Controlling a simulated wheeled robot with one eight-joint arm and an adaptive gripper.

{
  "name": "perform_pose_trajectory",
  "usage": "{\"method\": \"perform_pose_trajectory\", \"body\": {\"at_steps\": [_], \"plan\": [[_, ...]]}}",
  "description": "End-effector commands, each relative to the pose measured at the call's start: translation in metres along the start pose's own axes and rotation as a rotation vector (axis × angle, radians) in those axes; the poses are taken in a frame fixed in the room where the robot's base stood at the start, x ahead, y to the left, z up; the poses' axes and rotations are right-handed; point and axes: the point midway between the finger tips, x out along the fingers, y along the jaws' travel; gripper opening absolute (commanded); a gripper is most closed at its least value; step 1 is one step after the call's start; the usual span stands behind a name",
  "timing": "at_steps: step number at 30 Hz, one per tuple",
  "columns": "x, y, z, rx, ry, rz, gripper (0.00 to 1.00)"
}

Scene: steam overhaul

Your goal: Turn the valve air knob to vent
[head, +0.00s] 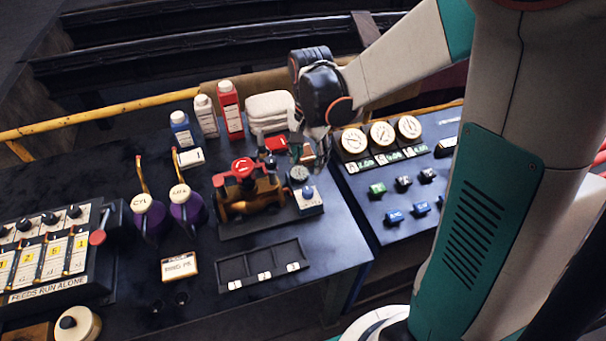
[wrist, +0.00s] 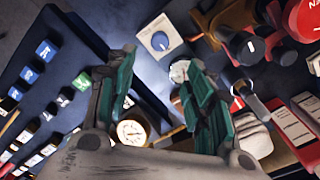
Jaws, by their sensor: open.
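A blue knob (head: 308,192) with a pale pointer mark sits on a light square plate, on a small block at the right of the brass valve assembly (head: 250,195). I take it for the valve air knob; its label is too small to read. In the wrist view the knob (wrist: 160,41) shows beyond the fingertips, near the top middle. My gripper (head: 310,158) hangs above and behind the knob in the head view. Its green-padded fingers are spread and empty in the wrist view (wrist: 158,68), not touching the knob. A small round gauge (head: 299,174) stands just behind the knob.
A red handwheel (head: 242,166) tops the valve. White (head: 206,116) and red (head: 231,110) bottles and folded cloths (head: 268,108) stand behind. A panel with gauges (head: 381,134) and coloured switches lies right. A shallow black tray (head: 250,266) is in front.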

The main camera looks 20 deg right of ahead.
Motion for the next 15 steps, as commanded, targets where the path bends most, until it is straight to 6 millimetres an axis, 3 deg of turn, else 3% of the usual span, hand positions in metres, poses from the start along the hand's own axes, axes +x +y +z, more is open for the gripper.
{"method": "perform_pose_trajectory", "body": {"at_steps": [15], "plan": [[0.095,-0.001,0.000,-0.002,0.001,-0.001,0.48]]}}
